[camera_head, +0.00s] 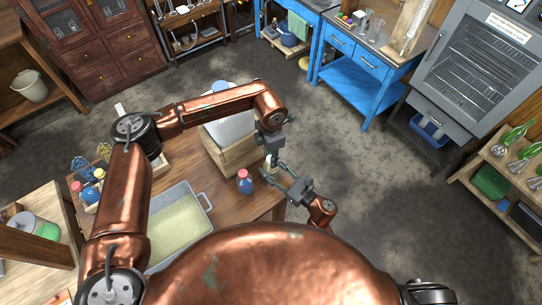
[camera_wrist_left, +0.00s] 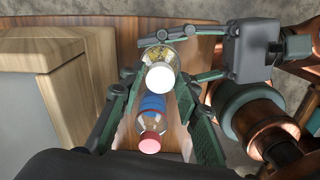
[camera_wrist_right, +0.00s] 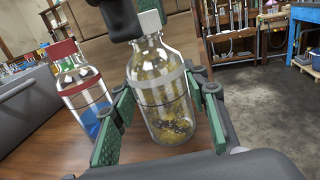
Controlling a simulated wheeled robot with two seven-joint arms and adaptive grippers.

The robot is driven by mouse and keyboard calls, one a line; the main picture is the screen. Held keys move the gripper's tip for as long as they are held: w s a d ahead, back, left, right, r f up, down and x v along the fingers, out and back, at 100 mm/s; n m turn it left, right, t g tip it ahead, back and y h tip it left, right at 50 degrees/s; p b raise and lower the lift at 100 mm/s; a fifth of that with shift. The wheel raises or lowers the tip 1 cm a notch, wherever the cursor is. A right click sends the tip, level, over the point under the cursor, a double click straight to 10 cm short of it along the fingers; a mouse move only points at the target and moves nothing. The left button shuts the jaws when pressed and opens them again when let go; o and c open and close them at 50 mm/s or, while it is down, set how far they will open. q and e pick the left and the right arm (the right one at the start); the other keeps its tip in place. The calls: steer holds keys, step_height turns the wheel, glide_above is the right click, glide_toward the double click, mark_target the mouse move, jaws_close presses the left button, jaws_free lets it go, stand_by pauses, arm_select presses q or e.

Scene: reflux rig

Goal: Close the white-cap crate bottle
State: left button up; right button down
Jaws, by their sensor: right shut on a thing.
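The clear bottle with the white cap (camera_wrist_right: 165,98) stands upright between the green finger pads of my right gripper (camera_wrist_right: 165,115), which is shut on it. It has a grey band and yellowish bits inside. Its white cap (camera_wrist_left: 160,77) is at the bottle's mouth; I cannot tell how tightly it sits. My left gripper (camera_wrist_left: 159,82) is open above, pointing down, with its fingers spread on either side of the cap and gaps showing. In the head view, my left gripper (camera_head: 271,153) hides most of the bottle, and my right gripper (camera_head: 285,180) reaches it from the right.
A red-capped bottle with blue liquid (camera_wrist_right: 82,92) stands close beside the white-cap bottle. A wooden crate (camera_head: 232,152) stands just left, and a grey tray (camera_head: 207,205) lies nearer. Several bottles stand at the left of the table. The table edge (camera_head: 280,205) is close on the right.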

arm_select(q)
steer(key=shift+o, duration=1.1)
steer(key=shift+r, duration=2.3)
steer(key=shift+c, duration=0.2)
steer(key=shift+r+n, duration=1.2)
steer(key=shift+r, duration=0.5)
steer(key=shift+c, duration=0.3)
